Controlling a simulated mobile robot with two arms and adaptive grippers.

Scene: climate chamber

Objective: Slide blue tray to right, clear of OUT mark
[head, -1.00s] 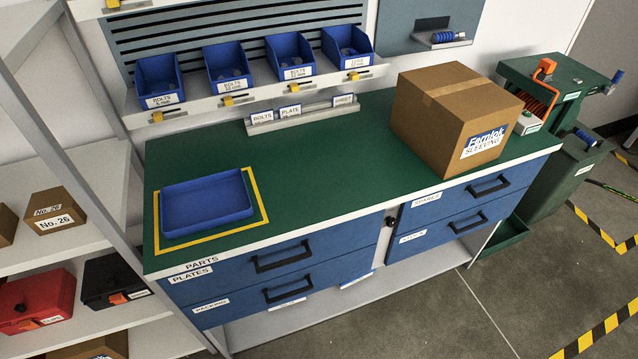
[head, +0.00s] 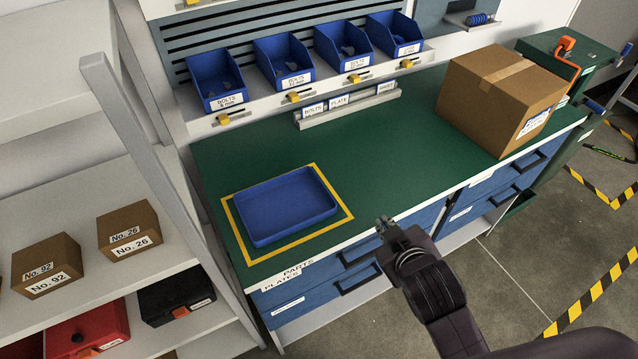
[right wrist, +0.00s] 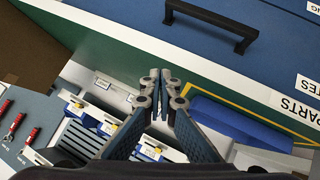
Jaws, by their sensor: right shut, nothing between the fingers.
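The blue tray (head: 287,207) is shallow, open and empty. It lies flat inside a yellow-outlined rectangle (head: 240,235) at the left end of the green worktop (head: 380,150). No OUT lettering can be read in these views. My right gripper (head: 382,222) is shut and empty at the worktop's front edge, to the right of the tray and apart from it. In the right wrist view, my shut fingers (right wrist: 160,75) point towards the bench edge, and part of the tray (right wrist: 240,125) shows at the right. My left gripper is not in view.
A cardboard box (head: 500,98) stands on the right part of the worktop. A label rack (head: 348,105) and a shelf of blue bolt bins (head: 285,62) run along the back. A grey shelf post (head: 170,200) stands left.

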